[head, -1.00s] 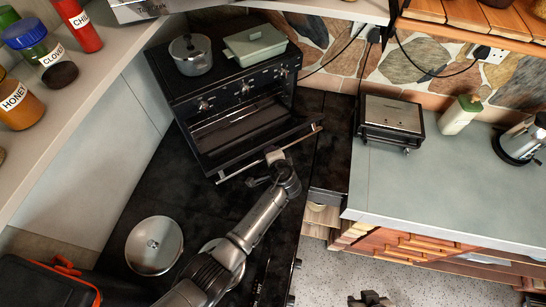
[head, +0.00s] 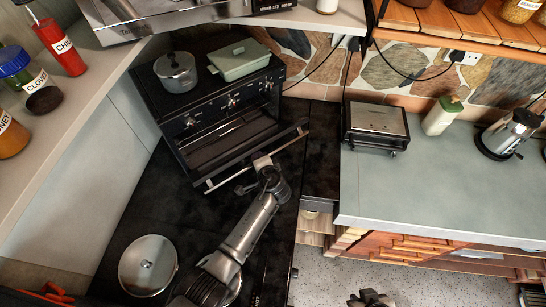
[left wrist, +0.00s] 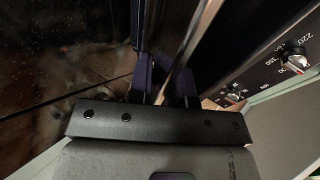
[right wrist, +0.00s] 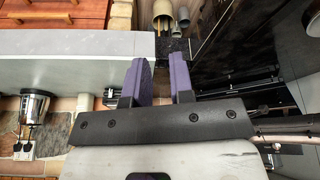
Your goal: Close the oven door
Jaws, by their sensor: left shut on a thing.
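The small black oven (head: 205,110) stands on the dark counter in the corner. Its door (head: 230,145) is hinged at the bottom and stands partly open, tilted out towards me, so the dark inside shows. My left gripper (head: 262,164) is shut on the oven door handle (head: 290,140), near its middle. In the left wrist view the fingers (left wrist: 162,85) are around the metal handle bar (left wrist: 182,62). My right gripper (head: 370,297) is at the bottom edge of the head view, over the floor. In the right wrist view its fingers (right wrist: 161,82) are apart and empty.
A pot (head: 176,72) and a green lidded dish (head: 240,60) stand on the oven. A silver toaster (head: 376,125) is right of it. A round metal lid (head: 148,265) lies in front. A shelf with jars (head: 60,45) is at the left.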

